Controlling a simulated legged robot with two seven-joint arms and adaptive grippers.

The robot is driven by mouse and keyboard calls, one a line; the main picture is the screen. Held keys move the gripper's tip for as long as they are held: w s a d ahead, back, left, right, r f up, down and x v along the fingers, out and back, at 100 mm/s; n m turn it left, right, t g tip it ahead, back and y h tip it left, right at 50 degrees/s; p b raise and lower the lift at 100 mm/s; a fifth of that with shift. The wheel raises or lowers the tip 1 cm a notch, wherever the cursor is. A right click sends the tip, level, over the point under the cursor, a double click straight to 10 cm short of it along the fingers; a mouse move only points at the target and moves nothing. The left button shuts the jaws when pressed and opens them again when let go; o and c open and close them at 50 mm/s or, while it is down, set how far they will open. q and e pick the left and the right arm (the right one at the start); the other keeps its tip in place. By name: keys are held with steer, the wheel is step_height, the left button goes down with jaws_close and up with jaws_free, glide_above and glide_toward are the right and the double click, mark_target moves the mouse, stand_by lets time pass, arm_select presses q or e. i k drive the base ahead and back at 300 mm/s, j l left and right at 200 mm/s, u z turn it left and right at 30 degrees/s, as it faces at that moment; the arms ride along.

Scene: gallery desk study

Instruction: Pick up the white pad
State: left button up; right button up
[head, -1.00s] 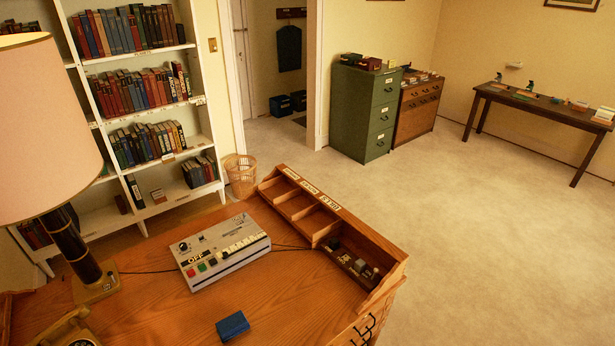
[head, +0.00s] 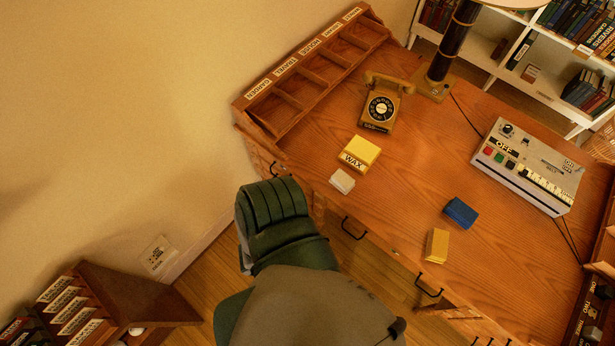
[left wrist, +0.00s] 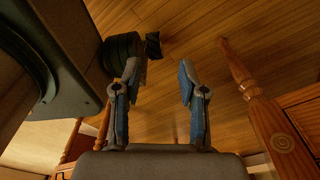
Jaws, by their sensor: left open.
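The white pad (head: 342,181) is a small pale block lying on the wooden desk (head: 420,160), close to its front edge. It sits just in front of the yellow box marked WAX (head: 360,153). My left gripper (left wrist: 159,75) shows only in the left wrist view. Its two blue-grey fingers are apart with nothing between them, and wooden floor lies beyond. The pad is not in the left wrist view. My right gripper is in neither view.
A blue block (head: 460,212) and a yellow block (head: 437,245) lie right of the pad. A telephone (head: 381,107), a lamp (head: 455,45) and a control box (head: 528,166) stand farther back. A turned wooden leg (left wrist: 245,75) is right of my left gripper.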

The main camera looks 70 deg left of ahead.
mark_target(341, 181)
steer(key=u, duration=1.75)
